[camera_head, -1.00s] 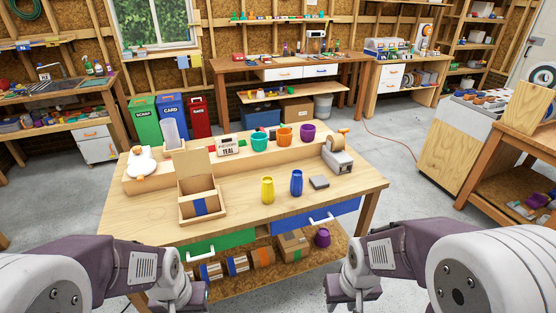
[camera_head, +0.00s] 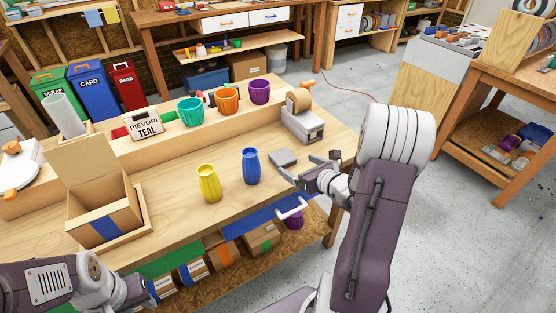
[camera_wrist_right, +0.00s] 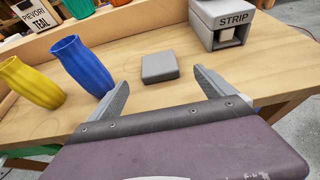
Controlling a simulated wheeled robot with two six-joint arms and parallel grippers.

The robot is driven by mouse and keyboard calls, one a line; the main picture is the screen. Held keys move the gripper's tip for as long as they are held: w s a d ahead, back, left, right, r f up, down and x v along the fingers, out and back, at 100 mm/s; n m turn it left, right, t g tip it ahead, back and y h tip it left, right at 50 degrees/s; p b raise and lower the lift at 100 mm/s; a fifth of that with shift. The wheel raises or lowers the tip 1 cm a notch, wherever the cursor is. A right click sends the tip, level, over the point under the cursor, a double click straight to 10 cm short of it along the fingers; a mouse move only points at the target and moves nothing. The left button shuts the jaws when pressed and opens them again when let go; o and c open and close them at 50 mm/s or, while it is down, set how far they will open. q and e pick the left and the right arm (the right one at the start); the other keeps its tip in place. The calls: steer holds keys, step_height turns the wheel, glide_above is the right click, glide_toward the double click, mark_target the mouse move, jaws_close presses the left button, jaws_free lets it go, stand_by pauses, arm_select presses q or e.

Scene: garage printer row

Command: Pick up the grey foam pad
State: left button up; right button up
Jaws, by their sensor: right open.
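The grey foam pad (camera_head: 283,158) lies flat on the wooden table, right of the blue vase. It also shows in the right wrist view (camera_wrist_right: 160,66), just beyond and between my right fingertips. My right gripper (camera_head: 306,167) is open and empty, close to the pad on its right side in the head view. Its two fingers show apart in the right wrist view (camera_wrist_right: 160,85). My left gripper (camera_head: 135,292) is low at the left, in front of the table; its jaws are not clear.
A blue vase (camera_head: 251,167) and a yellow vase (camera_head: 208,183) stand left of the pad. A grey strip dispenser (camera_head: 302,122) stands behind it. An open cardboard box (camera_head: 103,205) is at the left. Teal, orange and purple cups (camera_head: 260,92) stand on the raised shelf.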

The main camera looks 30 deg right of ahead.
mark_target(284, 157)
steer(key=shift+w+a, duration=0.15)
steer(key=shift+w, duration=0.1)
steer(key=shift+x, duration=1.2)
steer(key=shift+w+f, duration=0.25)
steer(key=shift+w, duration=0.2)
steer(key=x, duration=0.5)
steer(key=shift+r, duration=0.15)
steer(key=shift+c, duration=0.6)
steer(key=c, duration=1.3)
steer(key=shift+r, duration=0.5)
step_height(284, 157, up, 3)
steer(key=shift+p, duration=0.35)
steer(key=s+d+r, duration=0.1)
steer(key=s+r, duration=0.1)
steer(key=s, duration=0.1)
steer(key=s+d+r+p, duration=0.1)
steer(key=s+r, duration=0.1)
steer(key=s, duration=0.2)
steer(key=s+d+r+p, duration=0.1)
steer(key=s+d+r, duration=0.1)
steer(key=s+r, duration=0.1)
steer(key=shift+s, duration=0.55)
